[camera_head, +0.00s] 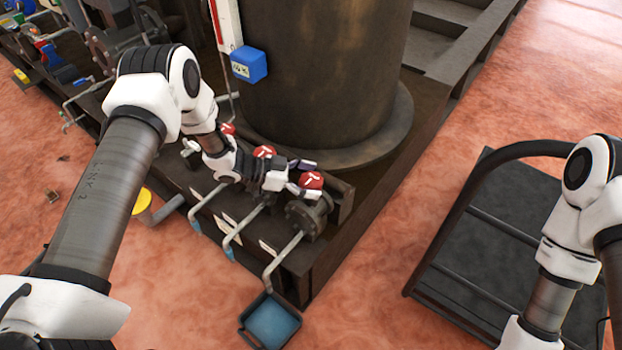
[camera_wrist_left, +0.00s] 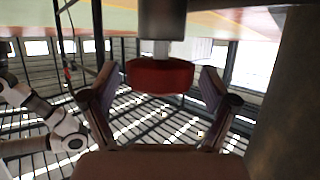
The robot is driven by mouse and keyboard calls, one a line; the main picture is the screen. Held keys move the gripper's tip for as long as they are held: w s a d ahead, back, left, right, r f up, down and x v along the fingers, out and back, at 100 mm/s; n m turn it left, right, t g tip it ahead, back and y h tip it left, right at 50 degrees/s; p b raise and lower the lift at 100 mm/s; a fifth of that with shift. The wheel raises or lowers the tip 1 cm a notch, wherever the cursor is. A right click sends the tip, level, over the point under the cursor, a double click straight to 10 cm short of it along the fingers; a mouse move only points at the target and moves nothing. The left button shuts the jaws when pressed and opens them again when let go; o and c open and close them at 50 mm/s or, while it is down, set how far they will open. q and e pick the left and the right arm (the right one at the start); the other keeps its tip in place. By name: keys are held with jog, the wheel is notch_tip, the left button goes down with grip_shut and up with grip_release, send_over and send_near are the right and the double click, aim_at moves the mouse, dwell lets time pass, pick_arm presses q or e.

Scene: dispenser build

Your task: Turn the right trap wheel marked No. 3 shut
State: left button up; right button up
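The right trap wheel (camera_head: 311,180) is a red knob with a white mark. It is the rightmost of three red wheels in a row on the dark bench, beside the big brown column. My left gripper (camera_head: 305,177) reaches it from the left, one finger on each side. In the left wrist view the red wheel (camera_wrist_left: 160,76) sits between the spread fingers on a grey stem, with a narrow gap on both sides. My left gripper is open. My right arm shows at the right, but its gripper is out of the frame.
The other red wheels (camera_head: 264,152) stand close behind along the row, partly hidden by my left arm. Bent pipes (camera_head: 285,262) run down the bench front. A tray (camera_head: 294,309) with blue liquid sits below. A dark platform with a rail (camera_head: 530,147) stands right.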

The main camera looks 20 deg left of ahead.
pick_arm(q)
jog(key=v, duration=1.2)
